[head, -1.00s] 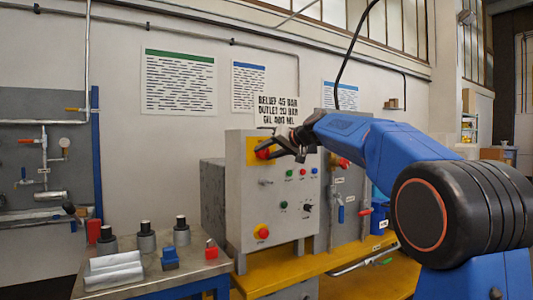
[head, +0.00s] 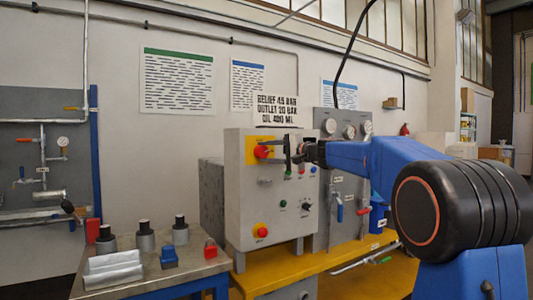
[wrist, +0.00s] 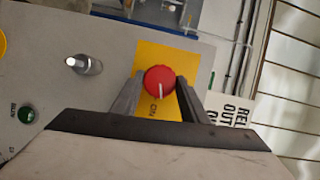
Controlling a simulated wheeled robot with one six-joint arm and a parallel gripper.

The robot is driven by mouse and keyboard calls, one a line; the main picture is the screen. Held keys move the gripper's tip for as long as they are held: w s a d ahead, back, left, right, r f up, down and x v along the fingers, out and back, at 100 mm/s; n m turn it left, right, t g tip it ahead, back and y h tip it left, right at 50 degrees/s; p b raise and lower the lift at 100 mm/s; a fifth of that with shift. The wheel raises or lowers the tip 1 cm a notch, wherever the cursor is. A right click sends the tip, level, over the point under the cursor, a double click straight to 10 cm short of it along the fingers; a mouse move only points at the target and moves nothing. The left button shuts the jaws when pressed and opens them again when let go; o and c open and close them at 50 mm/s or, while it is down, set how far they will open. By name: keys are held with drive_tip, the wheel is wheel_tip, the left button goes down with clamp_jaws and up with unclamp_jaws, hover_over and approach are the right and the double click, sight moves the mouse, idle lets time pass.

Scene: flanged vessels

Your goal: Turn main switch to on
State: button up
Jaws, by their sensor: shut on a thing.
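The main switch is a red round knob (head: 262,152) on a yellow plate (head: 250,151), at the upper left of the grey control panel's front. In the wrist view the red knob (wrist: 159,79) sits between my two dark fingers, with a white line on it pointing towards the bottom of the picture. My gripper (head: 277,151) reaches the knob from the right in the head view. In the wrist view my gripper (wrist: 158,96) is shut on the knob, one finger on each side.
The grey panel (head: 240,205) also carries small coloured buttons, a black selector (head: 306,207) and a red button on yellow (head: 261,230). A sign (head: 276,110) stands on top. A bench (head: 150,275) with metal parts is at left. Gauges (head: 349,131) stand behind my arm.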

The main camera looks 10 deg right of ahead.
drive_tip(key=shift+f+m+t+y, duration=0.15)
drive_tip(key=shift+m+t+y, duration=0.2)
drive_tip(key=shift+m, duration=0.95)
drive_tip(key=o, duration=1.1)
drive_tip(key=shift+c, duration=0.2)
drive_tip(key=v, duration=1.7)
drive_tip(key=shift+s+f, duration=0.2)
